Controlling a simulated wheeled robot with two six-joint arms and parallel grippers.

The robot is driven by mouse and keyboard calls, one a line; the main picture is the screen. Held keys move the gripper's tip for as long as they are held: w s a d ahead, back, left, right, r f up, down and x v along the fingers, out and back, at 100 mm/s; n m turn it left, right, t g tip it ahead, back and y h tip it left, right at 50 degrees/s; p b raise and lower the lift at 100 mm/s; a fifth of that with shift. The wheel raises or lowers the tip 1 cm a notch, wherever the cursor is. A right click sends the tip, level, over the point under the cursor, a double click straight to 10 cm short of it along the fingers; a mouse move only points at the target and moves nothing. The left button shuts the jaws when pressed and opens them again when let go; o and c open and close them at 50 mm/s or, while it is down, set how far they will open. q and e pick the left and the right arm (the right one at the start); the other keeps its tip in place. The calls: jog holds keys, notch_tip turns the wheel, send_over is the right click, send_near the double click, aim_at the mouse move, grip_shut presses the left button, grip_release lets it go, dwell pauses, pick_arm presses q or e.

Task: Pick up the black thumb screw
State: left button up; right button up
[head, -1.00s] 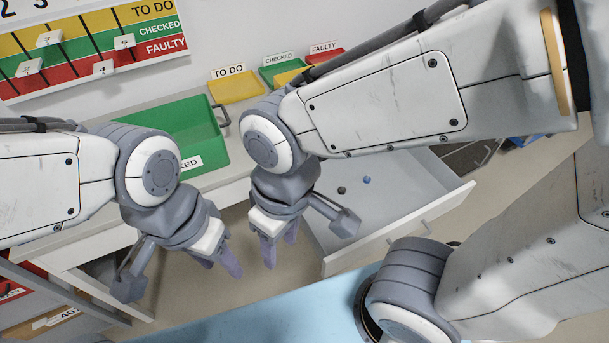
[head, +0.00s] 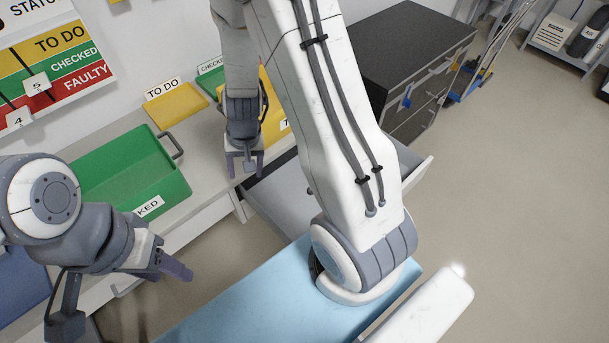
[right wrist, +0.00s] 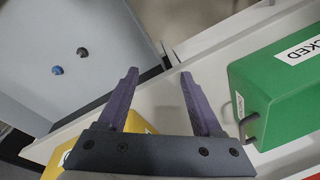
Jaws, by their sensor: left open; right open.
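The black thumb screw (right wrist: 82,52) lies on the pale floor of the open drawer (right wrist: 110,20) in the right wrist view. A small blue piece (right wrist: 57,70) lies close beside it. My right gripper (head: 245,170) is open and empty, pointing down by the shelf edge, left of the drawer. In the right wrist view its fingers (right wrist: 159,75) are apart, with the screw to their left. My left gripper (head: 172,266) is open and empty at the lower left.
A green bin (head: 130,175) and a yellow TO DO tray (head: 178,105) stand on the counter. The green bin (right wrist: 285,90) also shows right of the fingers in the right wrist view. A dark cabinet (head: 410,50) stands behind the drawer. Open floor (head: 510,180) lies at the right.

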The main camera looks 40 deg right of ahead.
jog(key=s+d+f+m, duration=0.1)
jog(key=d+f+m, duration=0.1)
jog(key=d+f, duration=0.3)
jog(key=s+d+f+m+h, duration=0.1)
jog(key=d+f+m, duration=0.1)
jog(key=d+f, duration=0.3)
jog(key=s+d+f+m+h, duration=0.1)
jog(key=d+f+m, duration=0.1)
jog(key=d+f, duration=0.3)
jog(key=shift+s+d+f+m+g+b, duration=0.1)
jog(key=shift+s+d+m+g+b, duration=0.1)
jog(key=shift+d, duration=0.35)
jog(key=shift+s+d+f+m+g+b, duration=0.1)
jog(key=shift+d+m+g+b, duration=0.1)
jog(key=shift+d, duration=0.3)
jog(key=shift+d+f, duration=0.2)
jog(key=shift+f, duration=1.15)
jog(key=shift+d+f, duration=0.2)
jog(key=shift+f, duration=1.1)
grip_shut()
